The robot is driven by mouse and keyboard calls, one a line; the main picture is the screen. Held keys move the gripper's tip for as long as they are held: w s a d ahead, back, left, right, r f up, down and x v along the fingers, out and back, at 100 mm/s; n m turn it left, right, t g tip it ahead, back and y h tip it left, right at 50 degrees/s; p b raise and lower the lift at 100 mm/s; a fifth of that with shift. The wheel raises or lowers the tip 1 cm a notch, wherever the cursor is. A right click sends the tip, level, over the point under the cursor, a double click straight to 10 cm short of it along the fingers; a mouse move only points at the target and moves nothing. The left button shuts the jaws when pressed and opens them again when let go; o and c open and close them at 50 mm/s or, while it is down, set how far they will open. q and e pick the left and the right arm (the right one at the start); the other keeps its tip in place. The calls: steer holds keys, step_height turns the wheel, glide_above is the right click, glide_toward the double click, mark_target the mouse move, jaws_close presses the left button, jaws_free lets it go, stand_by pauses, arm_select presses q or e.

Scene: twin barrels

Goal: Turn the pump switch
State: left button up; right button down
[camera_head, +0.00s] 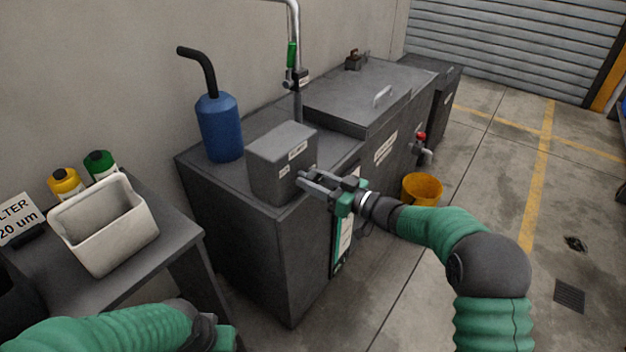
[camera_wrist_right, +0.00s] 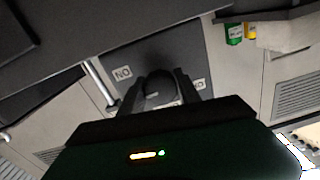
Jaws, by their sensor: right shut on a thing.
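The grey switch box (camera_head: 270,165) stands on the dark cabinet beside the blue canister, with white labels on its face. My right gripper (camera_head: 308,180) is at the box's front right face, its fingers reaching to it. In the right wrist view the fingers of my right gripper (camera_wrist_right: 158,88) close around a dark rounded knob, the pump switch (camera_wrist_right: 160,86), between two white labels on the box (camera_wrist_right: 150,50). The fingers hide most of the switch, so its angle is unclear. My left gripper (camera_head: 218,334) is partly in view at the bottom, its fingers not clearly visible.
A blue canister (camera_head: 219,128) stands behind the box. A white bin (camera_head: 105,225) and bottles (camera_head: 66,184) are on the side table at left. A yellow bucket (camera_head: 422,189) is on the floor beyond my right arm. The floor at right is mostly clear.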

steer(key=n, duration=0.8)
steer(key=shift+b, duration=0.3)
steer(key=n+b, duration=0.2)
steer(key=n, duration=0.2)
steer(key=shift+f, duration=0.2)
steer(key=n+b, duration=0.3)
steer(key=n, duration=0.2)
steer(key=shift+h, duration=0.3)
steer(key=c, duration=0.9)
jaws_free()
steer(key=shift+o, duration=0.2)
steer(key=shift+r, duration=0.1)
